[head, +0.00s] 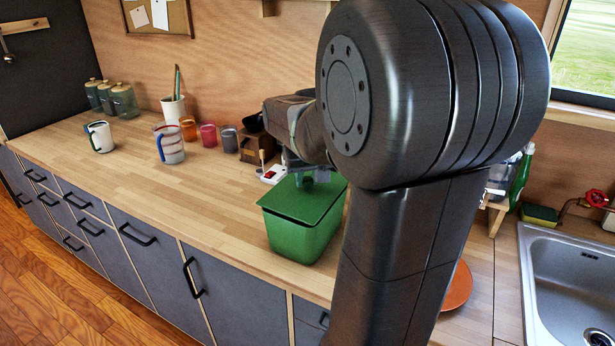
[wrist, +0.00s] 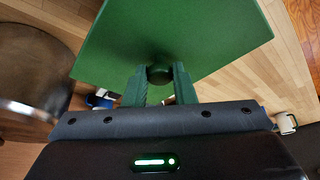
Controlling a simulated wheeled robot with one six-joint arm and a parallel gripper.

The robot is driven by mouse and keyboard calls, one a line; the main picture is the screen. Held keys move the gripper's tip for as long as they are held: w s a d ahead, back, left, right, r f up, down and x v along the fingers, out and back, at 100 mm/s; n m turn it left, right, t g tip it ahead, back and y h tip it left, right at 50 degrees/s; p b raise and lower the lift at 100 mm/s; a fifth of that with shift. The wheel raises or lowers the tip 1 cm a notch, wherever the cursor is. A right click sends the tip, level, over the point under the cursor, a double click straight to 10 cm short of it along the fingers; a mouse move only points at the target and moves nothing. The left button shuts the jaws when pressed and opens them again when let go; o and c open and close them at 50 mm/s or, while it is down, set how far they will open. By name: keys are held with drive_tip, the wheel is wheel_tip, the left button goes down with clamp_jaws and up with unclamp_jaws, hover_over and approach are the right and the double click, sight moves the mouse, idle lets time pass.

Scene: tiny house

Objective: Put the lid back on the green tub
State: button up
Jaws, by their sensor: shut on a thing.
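The green tub (head: 298,241) stands upright on the wooden counter, near its front edge, in the head view. Its flat square green lid (head: 291,196) is at the top of the tub, roughly over its opening. I cannot tell whether the lid rests fully on the rim or is slightly above it. My gripper (head: 308,176) is above the lid, shut on its small round knob. In the wrist view the lid (wrist: 185,35) fills the upper middle, and my gripper's fingers (wrist: 160,84) are on both sides of the dark knob. The tub's inside is hidden.
Behind the tub are a small device with a red part (head: 271,174), a wooden box (head: 255,146) and coloured cups (head: 208,135). A sink (head: 575,285) is right. The counter left of the tub is clear.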

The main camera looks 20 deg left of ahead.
idle(0.3)
drive_tip(key=o, duration=1.1)
drive_tip(key=shift+c, duration=0.2)
drive_tip(key=shift+o, duration=0.4)
drive_tip(key=o, duration=0.4)
drive_tip(key=shift+r+p, duration=2.9)
drive_tip(key=shift+r, duration=0.65)
drive_tip(key=shift+c, duration=0.4)
clamp_jaws()
